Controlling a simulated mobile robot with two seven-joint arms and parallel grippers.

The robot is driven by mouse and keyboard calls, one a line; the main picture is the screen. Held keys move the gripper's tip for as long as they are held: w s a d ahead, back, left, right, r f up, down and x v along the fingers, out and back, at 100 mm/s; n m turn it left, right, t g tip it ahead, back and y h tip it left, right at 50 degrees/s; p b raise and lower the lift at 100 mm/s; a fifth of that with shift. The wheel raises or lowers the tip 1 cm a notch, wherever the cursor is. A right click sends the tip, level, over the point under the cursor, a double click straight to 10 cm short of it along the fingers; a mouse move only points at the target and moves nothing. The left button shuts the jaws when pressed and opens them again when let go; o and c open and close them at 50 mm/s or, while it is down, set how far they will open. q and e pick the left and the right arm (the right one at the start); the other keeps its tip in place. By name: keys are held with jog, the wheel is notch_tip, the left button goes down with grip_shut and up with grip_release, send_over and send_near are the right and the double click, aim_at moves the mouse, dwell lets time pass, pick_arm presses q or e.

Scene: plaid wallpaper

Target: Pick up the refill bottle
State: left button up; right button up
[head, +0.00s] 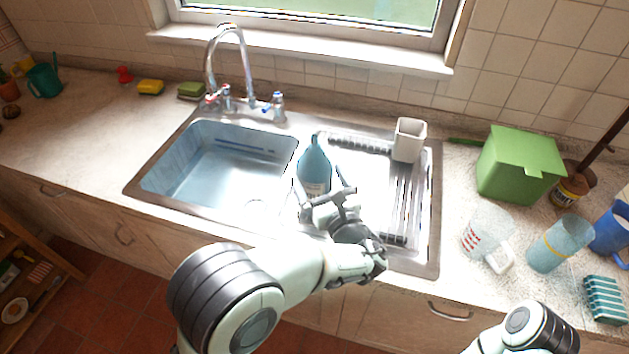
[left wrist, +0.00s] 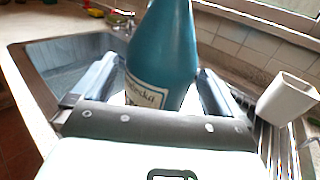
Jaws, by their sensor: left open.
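The refill bottle (head: 314,166) is teal with a pale label and stands upright on the sink unit, between the basin and the ribbed drainer. My left gripper (head: 325,189) is open at the bottle's near side, with its fingers on either side of the lower body. In the left wrist view the bottle (left wrist: 165,55) rises between the two spread fingers (left wrist: 160,92), and its top is cut off by the frame. I cannot tell whether a finger touches it. My right arm shows at the bottom right of the head view, but its gripper is out of view.
The empty sink basin (head: 215,165) and tap (head: 232,65) are left of the bottle. A white cup (head: 408,139) stands on the drainer to the right. A green box (head: 518,165), a clear measuring jug (head: 486,232) and a blue glass (head: 560,243) occupy the right counter. The left counter is mostly clear.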

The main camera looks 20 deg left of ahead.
pick_arm(q)
jog(key=x, duration=0.3)
jog(key=shift+w+a, duration=0.15)
jog(key=shift+a, duration=0.05)
jog(key=c, duration=1.1)
